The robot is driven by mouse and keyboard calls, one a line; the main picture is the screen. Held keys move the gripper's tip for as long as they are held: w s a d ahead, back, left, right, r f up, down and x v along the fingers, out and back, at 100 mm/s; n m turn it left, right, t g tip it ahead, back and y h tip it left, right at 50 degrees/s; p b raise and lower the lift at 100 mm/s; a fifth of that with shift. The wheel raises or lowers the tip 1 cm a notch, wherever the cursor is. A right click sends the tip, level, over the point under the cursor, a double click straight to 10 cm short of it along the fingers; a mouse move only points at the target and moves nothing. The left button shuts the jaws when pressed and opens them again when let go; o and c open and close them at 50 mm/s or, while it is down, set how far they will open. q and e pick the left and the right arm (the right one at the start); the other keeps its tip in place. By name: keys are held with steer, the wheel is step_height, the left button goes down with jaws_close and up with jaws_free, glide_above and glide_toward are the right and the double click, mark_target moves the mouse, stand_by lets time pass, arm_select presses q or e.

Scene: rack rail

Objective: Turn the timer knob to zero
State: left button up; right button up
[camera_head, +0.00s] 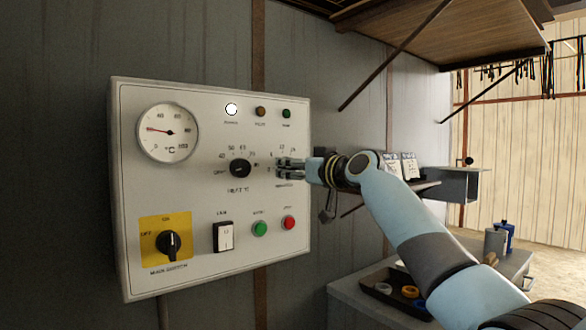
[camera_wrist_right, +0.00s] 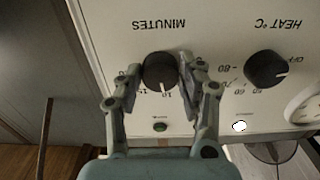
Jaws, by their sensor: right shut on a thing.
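The timer knob (camera_wrist_right: 160,70) is a round dark knob beside the word MINUTES, upside down in the right wrist view. Its white mark points down in that picture, toward small printed numbers that I cannot read surely. My right gripper (camera_wrist_right: 158,78) has its two fingers on either side of the knob and is shut on it. In the head view my right gripper (camera_head: 280,166) is at the right side of the white control panel (camera_head: 200,105) and hides the timer knob. My left gripper is not in view.
The heat knob (camera_head: 240,168) sits left of the gripper. Below are a white rocker switch (camera_head: 223,236), green button (camera_head: 260,229), red button (camera_head: 289,223) and main switch (camera_head: 168,243). A shelf (camera_head: 445,50) overhangs at upper right. A bench with a tray (camera_head: 382,297) stands lower right.

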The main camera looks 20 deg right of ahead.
steer(key=shift+f+n+b, duration=0.2)
steer(key=shift+n+b, duration=0.2)
steer(key=shift+b, duration=0.3)
steer(key=n+b, duration=0.7)
steer(key=b, duration=0.2)
steer(key=shift+d, duration=0.1)
steer(key=n+b, duration=0.3)
steer(key=n, duration=0.1)
steer(key=shift+n, duration=0.4)
steer(key=n+b, duration=0.2)
steer(key=n, duration=0.3)
steer(key=shift+r+b, duration=0.1)
steer(key=shift+b, duration=0.3)
steer(key=shift+n, duration=0.3)
steer(key=o, duration=1.2)
steer(key=shift+r, duration=0.1)
steer(key=shift+c, duration=0.2)
